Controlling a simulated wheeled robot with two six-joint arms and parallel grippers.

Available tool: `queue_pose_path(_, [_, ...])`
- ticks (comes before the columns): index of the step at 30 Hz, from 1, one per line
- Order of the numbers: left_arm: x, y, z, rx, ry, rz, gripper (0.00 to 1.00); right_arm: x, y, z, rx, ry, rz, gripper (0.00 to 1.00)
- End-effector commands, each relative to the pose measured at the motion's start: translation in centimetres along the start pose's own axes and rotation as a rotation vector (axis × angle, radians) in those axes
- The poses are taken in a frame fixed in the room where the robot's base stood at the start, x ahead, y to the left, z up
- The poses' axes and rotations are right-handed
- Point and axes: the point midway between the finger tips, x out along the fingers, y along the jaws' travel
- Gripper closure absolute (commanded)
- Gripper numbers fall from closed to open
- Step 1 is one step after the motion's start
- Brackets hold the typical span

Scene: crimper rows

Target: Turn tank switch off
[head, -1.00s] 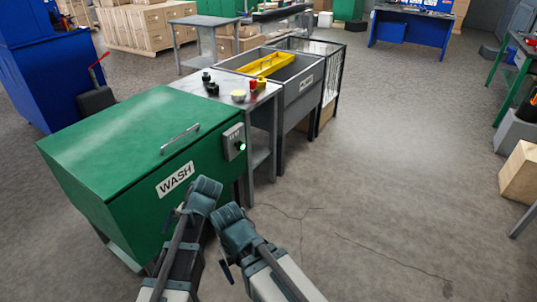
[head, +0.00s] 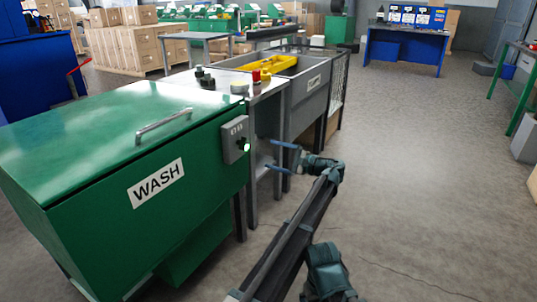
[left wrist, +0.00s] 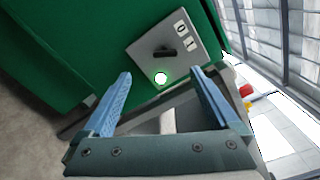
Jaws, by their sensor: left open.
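The green wash tank (head: 110,170) stands at the left in the head view, lid down, with a WASH label. Its grey switch box (head: 235,139) is on the tank's right front side. The box also shows in the left wrist view (left wrist: 172,35), with a black knob (left wrist: 165,52), 0 and 1 marks, and a green lamp (left wrist: 161,78) that is lit. My left gripper (head: 270,155) is open and empty, to the right of the box and apart from it. In the left wrist view its blue fingers (left wrist: 160,73) straddle the lamp's position in the picture. My right gripper is not visible.
A grey table (head: 258,93) with small objects stands just beyond the tank. A grey basin (head: 307,88) with a yellow tray (head: 265,64) follows it. A blue bench (head: 408,48) is at the back.

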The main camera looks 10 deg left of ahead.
Motion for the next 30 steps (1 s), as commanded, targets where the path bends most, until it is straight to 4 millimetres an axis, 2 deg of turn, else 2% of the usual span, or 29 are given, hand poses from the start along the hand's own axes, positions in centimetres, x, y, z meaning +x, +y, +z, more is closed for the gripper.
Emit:
queue_pose_path(1, [0.1, 0.1, -0.6, 0.004, -0.006, -0.011, 0.05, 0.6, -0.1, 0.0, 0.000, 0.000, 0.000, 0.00])
queue_pose_path(7, [0.1, -0.3, -0.5, 0.009, -0.012, -0.023, 0.05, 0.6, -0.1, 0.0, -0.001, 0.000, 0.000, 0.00])
queue_pose_path(11, [1.0, -0.3, -0.5, 0.009, -0.013, -0.021, 0.05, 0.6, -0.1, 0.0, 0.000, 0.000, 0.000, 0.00])
queue_pose_path(14, [2.5, -0.3, -0.4, 0.009, -0.013, -0.021, 0.05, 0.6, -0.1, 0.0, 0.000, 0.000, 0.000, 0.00])
queue_pose_path(24, [9.4, -0.4, -0.4, 0.008, -0.013, -0.020, 0.05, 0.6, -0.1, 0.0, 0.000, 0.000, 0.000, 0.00])
queue_pose_path(30, [12.3, -0.5, -0.4, 0.008, -0.012, -0.020, 0.05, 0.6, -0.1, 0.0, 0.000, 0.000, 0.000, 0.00])
